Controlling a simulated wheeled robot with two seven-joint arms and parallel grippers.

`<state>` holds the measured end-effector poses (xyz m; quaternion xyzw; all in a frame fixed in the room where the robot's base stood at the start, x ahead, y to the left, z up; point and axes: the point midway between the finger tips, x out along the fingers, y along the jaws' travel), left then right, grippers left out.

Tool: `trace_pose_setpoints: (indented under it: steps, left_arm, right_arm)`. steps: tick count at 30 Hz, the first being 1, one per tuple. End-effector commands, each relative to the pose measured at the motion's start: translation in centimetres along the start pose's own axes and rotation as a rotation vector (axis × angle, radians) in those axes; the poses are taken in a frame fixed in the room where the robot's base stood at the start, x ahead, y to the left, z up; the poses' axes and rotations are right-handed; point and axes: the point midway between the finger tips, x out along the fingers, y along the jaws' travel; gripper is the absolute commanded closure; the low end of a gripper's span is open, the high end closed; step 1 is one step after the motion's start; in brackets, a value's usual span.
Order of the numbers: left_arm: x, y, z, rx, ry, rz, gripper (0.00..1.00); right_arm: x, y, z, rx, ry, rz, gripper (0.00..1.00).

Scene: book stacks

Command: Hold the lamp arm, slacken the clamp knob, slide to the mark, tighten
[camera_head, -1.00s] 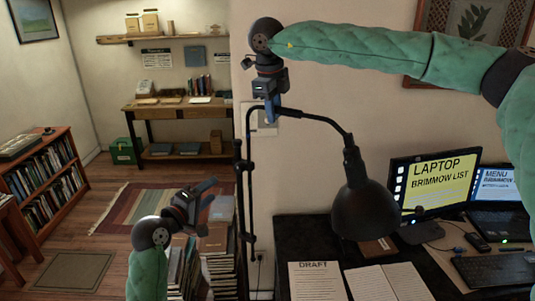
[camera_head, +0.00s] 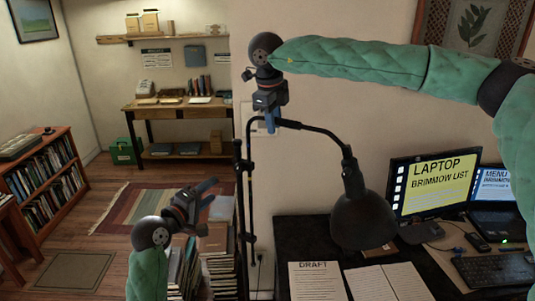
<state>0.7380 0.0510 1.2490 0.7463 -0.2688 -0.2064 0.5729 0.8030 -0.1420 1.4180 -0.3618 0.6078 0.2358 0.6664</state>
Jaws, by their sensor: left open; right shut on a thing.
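The black desk lamp has a curved arm (camera_head: 315,129) that runs from an upright pole (camera_head: 250,215) to a dark bell-shaped shade (camera_head: 363,220). My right gripper (camera_head: 271,124) points down from above and is shut on the lamp arm near the pole. Its blue fingers hide part of the arm. Dark fittings (camera_head: 243,164) sit on the pole below the arm, but I cannot tell which part is the clamp knob. The mark cannot be made out. My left gripper (camera_head: 211,193) is open and empty, left of the pole and apart from it.
The black desk (camera_head: 300,235) holds a draft sheet (camera_head: 317,281), an open notebook (camera_head: 388,283), a monitor (camera_head: 435,185) and a laptop (camera_head: 495,192). Stacked books (camera_head: 220,270) stand on the floor below my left gripper. A rug (camera_head: 150,207) and bare floor lie further left.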

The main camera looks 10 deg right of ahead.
Motion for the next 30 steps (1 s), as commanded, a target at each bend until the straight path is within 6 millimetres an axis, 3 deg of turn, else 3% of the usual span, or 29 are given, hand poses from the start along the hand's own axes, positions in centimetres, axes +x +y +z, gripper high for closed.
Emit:
trace_pose_setpoints:
  steps: [30]
  left_arm:
    - [0.0,0.0,0.0,0.0,0.0,0.0,0.49]
  right_arm:
    - [3.1,0.5,0.0,0.002,-0.002,-0.001,1.0]
